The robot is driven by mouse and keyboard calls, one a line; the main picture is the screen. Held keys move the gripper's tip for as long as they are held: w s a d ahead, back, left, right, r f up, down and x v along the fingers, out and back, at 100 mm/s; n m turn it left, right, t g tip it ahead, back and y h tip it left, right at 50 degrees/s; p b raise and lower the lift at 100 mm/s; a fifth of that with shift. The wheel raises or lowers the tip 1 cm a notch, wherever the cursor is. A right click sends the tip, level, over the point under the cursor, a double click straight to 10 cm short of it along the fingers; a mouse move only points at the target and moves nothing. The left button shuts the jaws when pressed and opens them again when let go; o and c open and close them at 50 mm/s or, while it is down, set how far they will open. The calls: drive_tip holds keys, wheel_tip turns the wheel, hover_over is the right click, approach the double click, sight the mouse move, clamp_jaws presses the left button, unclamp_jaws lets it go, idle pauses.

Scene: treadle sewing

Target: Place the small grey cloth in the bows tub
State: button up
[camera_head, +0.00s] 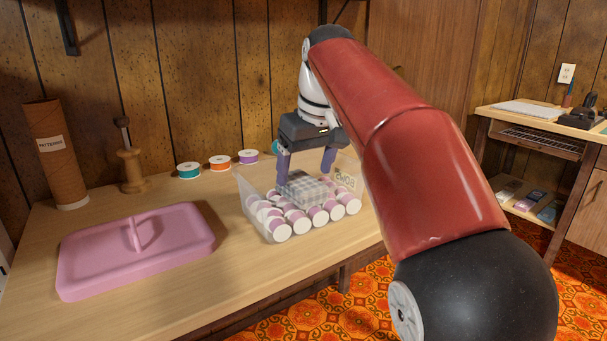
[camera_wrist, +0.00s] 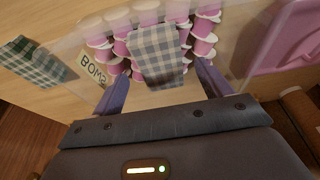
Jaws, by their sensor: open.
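The clear bows tub (camera_head: 252,215) stands on the table, its "BOWS" label facing away in the head view; the label also shows in the wrist view (camera_wrist: 93,70). It is filled with pink-and-white spools (camera_head: 300,222). The small grey checked cloth (camera_head: 305,189) lies on top of the spools inside the tub, and it also shows in the wrist view (camera_wrist: 157,54). My gripper (camera_head: 306,176) points down over the tub. Its purple fingers are spread apart on either side of the cloth. Whether a finger touches the cloth I cannot tell.
A pink lid (camera_head: 140,250) lies at the table's left front. Several ribbon reels (camera_head: 220,162), a wooden stand (camera_head: 131,172) and a cardboard tube (camera_head: 54,150) stand behind. A green checked cloth (camera_wrist: 32,60) lies beside the tub in the wrist view.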

drive_tip(key=p+v, duration=0.2)
drive_tip(key=v, duration=0.6)
drive_tip(key=shift+r+p, duration=0.3)
drive_tip(key=shift+p, duration=0.05)
drive_tip(key=shift+s+d, duration=0.15)
drive_tip(key=s+d+f+m+t, duration=0.1)
drive_tip(key=s+d+f+m, duration=0.3)
drive_tip(key=s+d+f, duration=0.55)
drive_tip(key=s+d+f+m+t+h, duration=0.1)
drive_tip(key=s+d+f, duration=0.3)
drive_tip(key=s+f, duration=0.9)
wheel_tip(320, 180, down, 3)
drive_tip(key=shift+s+r+m+t+h, duration=0.15)
drive_tip(key=shift+s+m+t+h, duration=0.25)
drive_tip(key=shift+m, duration=0.4)
drive_tip(key=shift+c, duration=0.2)
